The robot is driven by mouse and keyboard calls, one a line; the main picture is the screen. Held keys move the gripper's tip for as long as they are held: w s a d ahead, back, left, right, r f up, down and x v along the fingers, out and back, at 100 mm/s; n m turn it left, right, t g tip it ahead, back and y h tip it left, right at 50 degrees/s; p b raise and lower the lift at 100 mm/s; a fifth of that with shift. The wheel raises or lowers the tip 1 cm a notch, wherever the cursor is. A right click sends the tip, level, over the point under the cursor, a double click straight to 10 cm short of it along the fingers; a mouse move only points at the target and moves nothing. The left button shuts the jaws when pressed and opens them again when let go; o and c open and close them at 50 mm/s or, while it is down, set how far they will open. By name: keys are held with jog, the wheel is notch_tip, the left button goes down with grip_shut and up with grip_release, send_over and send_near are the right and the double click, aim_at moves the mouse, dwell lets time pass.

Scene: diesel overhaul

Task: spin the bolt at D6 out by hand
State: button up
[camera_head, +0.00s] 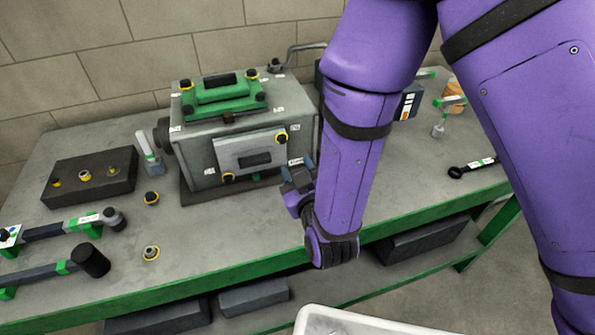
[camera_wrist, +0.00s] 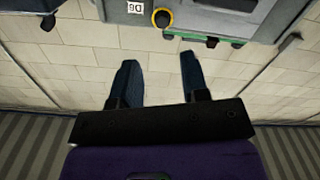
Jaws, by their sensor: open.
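In the wrist view, which looks upside down, the D6 label (camera_wrist: 135,8) sits beside a dark bolt with a yellow ring (camera_wrist: 162,18). The bolt is seated at a corner of a grey plate on the engine block. My gripper (camera_wrist: 156,65) shows there with two dark blue fingers apart and nothing between them; the bolt lies beyond their tips. In the head view my gripper (camera_head: 298,175) is by the block's front right edge. A yellow-ringed bolt (camera_head: 282,138) shows at the front plate's upper right; the label near it is too small to read.
The grey engine block (camera_head: 198,150) stands on the workbench (camera_head: 200,225) with a green cover (camera_head: 222,92) on top. A white bin (camera_head: 350,322) is in front.

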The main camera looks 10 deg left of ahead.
aim_at(283, 141)
jog(key=shift+x, duration=4.45)
jog(key=shift+s+a, duration=0.1)
jog(key=shift+a, duration=0.05)
grip_shut()
jog(key=n, duration=0.6)
jog(key=shift+s, duration=0.1)
jog(key=n, duration=0.5)
jog(key=shift+n, duration=0.4)
jog(key=n, duration=1.2)
